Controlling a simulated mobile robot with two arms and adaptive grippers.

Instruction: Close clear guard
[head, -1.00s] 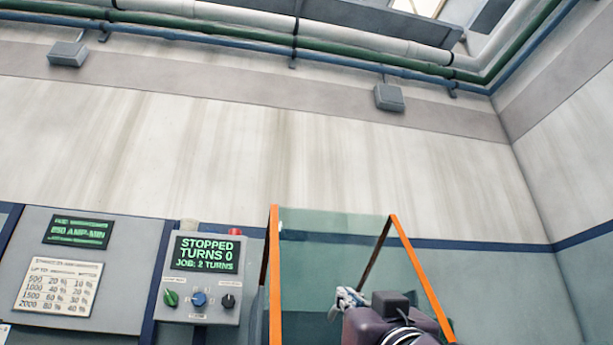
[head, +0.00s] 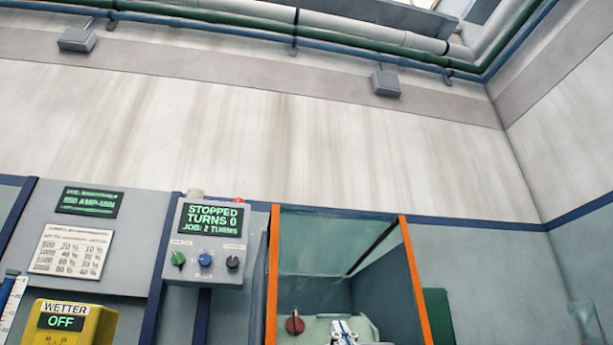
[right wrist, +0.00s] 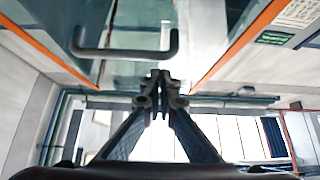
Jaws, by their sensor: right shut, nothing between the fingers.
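The clear guard (head: 325,240) is a greenish see-through panel between two upright orange edges, right of the control box in the head view. A dark slanting bar crosses its right part. In the right wrist view, a dark U-shaped handle (right wrist: 125,53) lies in front of the clear panel. Contact cannot be told. My left gripper is out of view.
A control box (head: 207,240) with a lit screen reading STOPPED, TURNS 0 stands left of the guard. A red knob (head: 295,323) shows inside the enclosure. A yellow WETTER box (head: 75,325), reading OFF, is at the lower left.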

